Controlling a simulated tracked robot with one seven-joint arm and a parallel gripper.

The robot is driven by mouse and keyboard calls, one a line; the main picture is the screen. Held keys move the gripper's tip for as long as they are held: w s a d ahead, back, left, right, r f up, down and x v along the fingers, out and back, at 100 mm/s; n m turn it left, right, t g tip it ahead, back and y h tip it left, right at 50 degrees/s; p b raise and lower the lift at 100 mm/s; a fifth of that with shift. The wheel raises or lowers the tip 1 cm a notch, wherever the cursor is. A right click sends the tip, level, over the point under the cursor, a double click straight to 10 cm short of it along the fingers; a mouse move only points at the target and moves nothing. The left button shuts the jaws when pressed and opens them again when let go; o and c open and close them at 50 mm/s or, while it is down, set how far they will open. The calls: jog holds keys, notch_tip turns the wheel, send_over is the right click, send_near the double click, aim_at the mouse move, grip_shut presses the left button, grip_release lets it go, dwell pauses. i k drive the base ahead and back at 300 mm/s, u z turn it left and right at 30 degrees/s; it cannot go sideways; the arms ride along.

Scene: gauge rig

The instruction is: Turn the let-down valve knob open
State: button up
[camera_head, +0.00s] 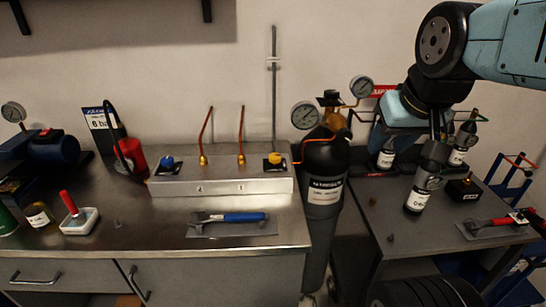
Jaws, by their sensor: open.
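A metal manifold block (222,182) stands on the left bench. It carries a blue knob (167,162) at its left end and a dark and yellow knob (274,159) at its right end. A small black block with an orange-topped fitting (466,188) sits on the right table. No readable label shows which one is the let-down valve. My gripper (437,135) is open, pointing down over the right table, apart from the manifold. A dark labelled bottle (415,201) shows just below it; I cannot tell whether they touch.
A blue-handled wrench (232,218) lies before the manifold. A tall black cylinder (322,185) with a pressure gauge (305,115) stands between the tables.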

aim_at(274, 158)
jog(key=z, duration=0.05)
jog(key=k, duration=0.3)
jog(key=z, duration=1)
jog(key=k, duration=1.15)
jog(key=u, duration=1.05)
jog(key=i, duration=1)
